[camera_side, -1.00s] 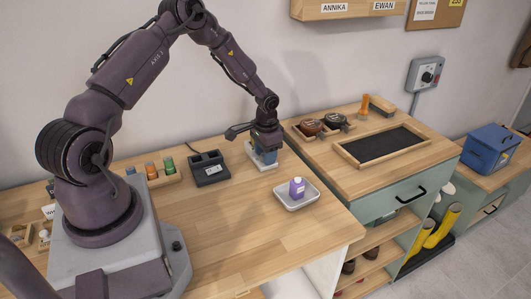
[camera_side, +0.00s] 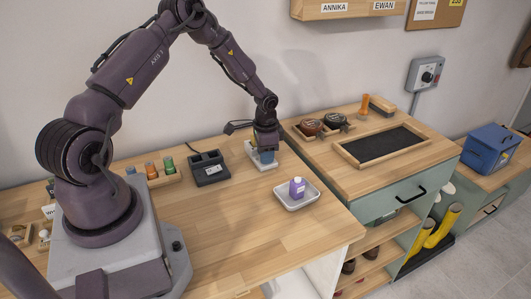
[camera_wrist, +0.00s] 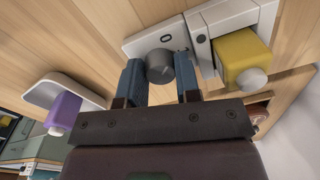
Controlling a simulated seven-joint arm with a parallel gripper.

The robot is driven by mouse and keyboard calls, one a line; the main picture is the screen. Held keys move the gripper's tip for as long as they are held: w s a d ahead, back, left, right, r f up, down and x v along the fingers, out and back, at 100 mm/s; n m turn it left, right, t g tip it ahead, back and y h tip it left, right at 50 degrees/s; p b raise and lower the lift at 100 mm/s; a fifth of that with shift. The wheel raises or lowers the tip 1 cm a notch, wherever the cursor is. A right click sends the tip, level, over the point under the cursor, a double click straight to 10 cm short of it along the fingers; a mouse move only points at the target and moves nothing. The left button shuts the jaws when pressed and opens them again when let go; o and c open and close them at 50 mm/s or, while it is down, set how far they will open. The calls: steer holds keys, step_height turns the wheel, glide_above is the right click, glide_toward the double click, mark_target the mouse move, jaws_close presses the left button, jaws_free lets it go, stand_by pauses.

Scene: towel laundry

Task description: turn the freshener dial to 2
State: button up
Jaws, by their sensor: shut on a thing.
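The freshener is a white plate under my gripper in the side view (camera_side: 251,152); its white face also shows in the wrist view (camera_wrist: 140,47). Its dark round dial (camera_wrist: 160,66) sits between my two blue fingers. A "0" mark is printed on the plate above the dial; other marks are hidden. I cannot tell which mark the dial points at. My gripper (camera_wrist: 159,78) points down and is shut on the dial, one finger on each side; it also shows in the side view (camera_side: 266,156).
A yellow cartridge-like block (camera_wrist: 243,57) in a white holder is close beside the right finger. A black device (camera_side: 209,174) is to the left. The bench front is clear.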

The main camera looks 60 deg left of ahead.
steer(key=m, duration=0.6)
steer(key=shift+r, duration=0.1)
steer(key=m, duration=1)
steer(key=shift+a+h, duration=0.1)
steer(key=shift+h, duration=0.2)
steer(key=shift+m, duration=2.3)
steer(key=o, duration=0.6)
steer(key=shift+o, duration=0.2)
step_height(320, 180, up, 13)
steer(key=shift+s, duration=0.3)
